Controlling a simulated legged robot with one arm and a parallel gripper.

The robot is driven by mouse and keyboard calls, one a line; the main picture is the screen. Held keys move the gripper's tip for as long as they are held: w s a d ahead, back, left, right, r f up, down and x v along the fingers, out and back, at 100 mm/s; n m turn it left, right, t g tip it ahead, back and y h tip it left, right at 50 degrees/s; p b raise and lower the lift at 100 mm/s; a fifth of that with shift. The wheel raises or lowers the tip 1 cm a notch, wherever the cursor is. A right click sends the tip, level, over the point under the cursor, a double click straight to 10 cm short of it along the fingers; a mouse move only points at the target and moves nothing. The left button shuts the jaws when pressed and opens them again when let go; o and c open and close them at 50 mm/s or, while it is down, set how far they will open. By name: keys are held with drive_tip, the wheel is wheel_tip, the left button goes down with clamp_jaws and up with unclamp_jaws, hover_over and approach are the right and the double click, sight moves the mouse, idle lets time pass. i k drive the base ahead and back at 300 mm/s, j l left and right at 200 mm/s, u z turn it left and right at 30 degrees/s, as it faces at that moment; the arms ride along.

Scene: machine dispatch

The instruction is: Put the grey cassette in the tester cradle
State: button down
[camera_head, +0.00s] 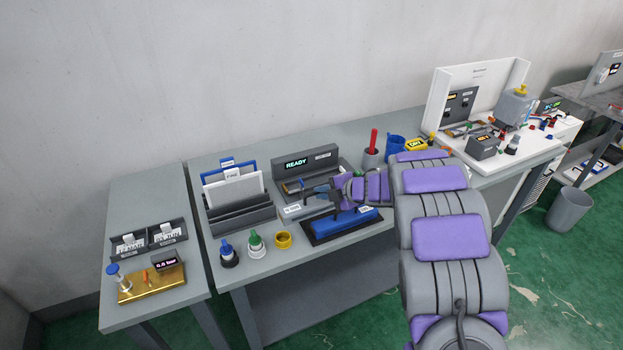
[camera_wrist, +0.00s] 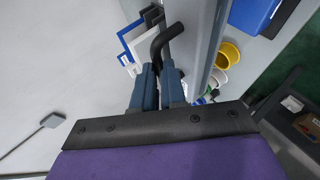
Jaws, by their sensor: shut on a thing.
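The tester (camera_head: 318,160) has a lit READY display and stands at the back of the middle bench. Its cradle area, in front of the display, is partly hidden by my gripper. My gripper (camera_head: 318,190) is low over the tester's front. In the wrist view, the blue fingers of my gripper (camera_wrist: 159,78) are closed on a black bent handle (camera_wrist: 168,38), beside a long grey edge. I cannot tell what the handle belongs to. I cannot make out the grey cassette clearly. A blue block (camera_head: 345,224) with a white label lies on a dark mat in front of the tester.
A grey rack (camera_head: 240,216) holds white and blue upright pieces left of the tester. Blue-capped (camera_head: 228,255) and green-capped (camera_head: 256,245) bottles and a yellow cup (camera_head: 283,240) stand along the front. A red-handled tool stands in a grey holder (camera_head: 372,159) to the right.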

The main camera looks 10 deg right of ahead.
sight(314, 182)
drive_tip(key=i, duration=0.85)
